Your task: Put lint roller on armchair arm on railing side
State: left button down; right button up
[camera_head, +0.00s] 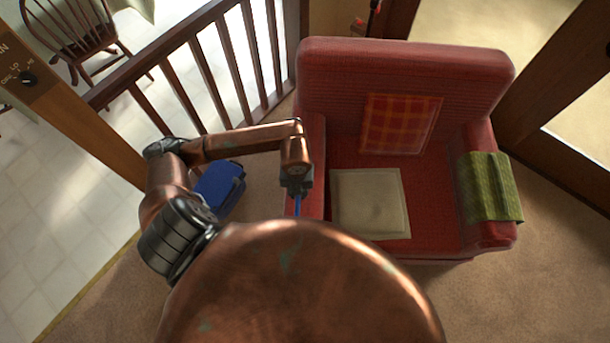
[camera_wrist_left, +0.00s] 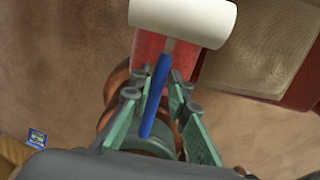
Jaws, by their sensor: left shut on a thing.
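The lint roller has a white roll (camera_wrist_left: 183,18) and a blue handle (camera_wrist_left: 155,98). My left gripper (camera_head: 298,190) is shut on the blue handle, which shows between its fingers in the left wrist view (camera_wrist_left: 158,112). In the head view only a bit of blue handle (camera_head: 298,207) shows below the gripper; the white roll is hidden. The red armchair (camera_head: 405,65) has its railing-side arm (camera_head: 313,150) at the left. The gripper is over the front part of that arm; I cannot tell if the roller touches it. My right gripper is not in view.
A dark wooden railing (camera_head: 190,50) stands left of the armchair. A blue case (camera_head: 218,188) lies on the floor between them. A beige cushion (camera_head: 370,203) and a plaid pillow (camera_head: 400,124) are on the chair. A green cloth (camera_head: 490,187) covers its other arm.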

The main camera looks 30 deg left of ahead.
pick_arm(q)
jog(key=w+a+f, duration=0.1)
jog(key=w, duration=0.1)
jog(key=w+a+f+b, duration=0.1)
jog(key=w, duration=0.2)
jog(key=w+a+f, duration=0.1)
jog(key=w, duration=0.1)
jog(key=shift+w+a+f, duration=0.1)
jog(key=shift+w+f, duration=0.05)
jog(key=shift+f, duration=0.2)
jog(key=w+f, duration=0.1)
jog(key=w+a+f+b, duration=0.1)
jog(key=f, duration=0.1)
jog(key=w+f, duration=0.2)
jog(key=shift+a+b, duration=0.4)
jog(key=f, duration=0.2)
jog(key=f+b, duration=0.1)
jog(key=shift+w+a+f, duration=0.15)
jog(key=shift+w+f, duration=0.2)
jog(key=shift+w, duration=0.05)
jog(key=shift+f, duration=0.1)
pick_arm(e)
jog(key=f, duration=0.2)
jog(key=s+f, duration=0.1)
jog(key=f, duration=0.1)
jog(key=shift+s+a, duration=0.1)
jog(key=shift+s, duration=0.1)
